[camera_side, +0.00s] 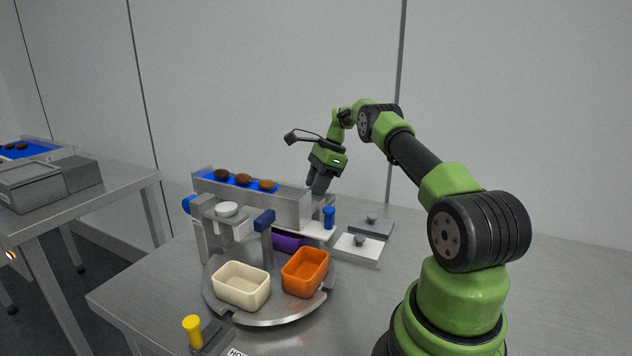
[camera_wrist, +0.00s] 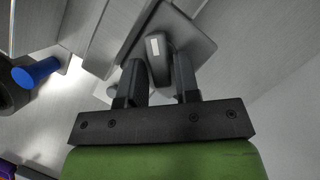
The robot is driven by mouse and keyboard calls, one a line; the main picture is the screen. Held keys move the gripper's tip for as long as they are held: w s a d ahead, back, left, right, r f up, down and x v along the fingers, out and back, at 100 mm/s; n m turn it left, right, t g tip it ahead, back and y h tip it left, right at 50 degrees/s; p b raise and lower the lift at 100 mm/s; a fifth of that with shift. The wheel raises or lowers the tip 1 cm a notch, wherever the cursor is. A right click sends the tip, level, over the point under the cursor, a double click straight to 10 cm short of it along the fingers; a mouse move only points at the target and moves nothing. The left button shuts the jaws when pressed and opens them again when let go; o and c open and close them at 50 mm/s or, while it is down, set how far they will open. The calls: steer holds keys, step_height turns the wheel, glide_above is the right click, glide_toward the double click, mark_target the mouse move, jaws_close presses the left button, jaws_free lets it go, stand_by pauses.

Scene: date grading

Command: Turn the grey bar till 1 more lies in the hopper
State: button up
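My gripper (camera_side: 318,190) points down at the right end of a metal trough in the side view. In the wrist view a grey bar (camera_wrist: 158,48) with a white mark lies between the two fingers of my gripper (camera_wrist: 160,75). I cannot tell whether the fingers press on it. The fingers hide the bar in the side view. Three brown dates (camera_side: 243,180) lie spaced along the blue belt (camera_side: 205,176) of the trough. A small white cup (camera_side: 228,209) stands at the trough's front left; I cannot tell which part is the hopper, and its inside is hidden.
A cream bin (camera_side: 241,293) and an orange bin (camera_side: 305,281) stand on a round plate. A blue knob (camera_side: 329,212) stands near my gripper. Two knobbed plates, one dark (camera_side: 384,229) and one light (camera_side: 347,252), lie right of it. A yellow knob (camera_side: 193,324) is in front.

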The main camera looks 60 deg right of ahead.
steer(key=m+h, duration=0.1)
steer(key=m, duration=0.2)
steer(key=shift+s+a+t, duration=0.1)
steer(key=shift+a+t, duration=0.05)
steer(key=shift+t, duration=0.25)
steer(key=m, duration=0.1)
steer(key=m+h, duration=0.1)
steer(key=m, duration=0.2)
steer(key=shift+a+r+t, duration=0.1)
steer(key=shift+a+t, duration=0.15)
steer(key=shift+t, duration=0.05)
steer(key=w+a+v, duration=0.1)
steer(key=v, duration=0.9)
steer(key=a+r+n, duration=0.3)
steer(key=a+n, duration=0.2)
steer(key=a, duration=0.2)
steer(key=s+a+r+n, duration=0.1)
steer(key=a+r+n, duration=0.3)
steer(key=a, duration=0.3)
steer(key=s+a+r+n+t, duration=0.1)
steer(key=a+r+n, duration=0.3)
steer(key=a, duration=0.3)
steer(key=shift+a+r+n+h, duration=0.25)
steer(key=shift+n+h, duration=0.15)
steer(key=shift+n, duration=0.4)
steer(key=shift+d, duration=0.15)
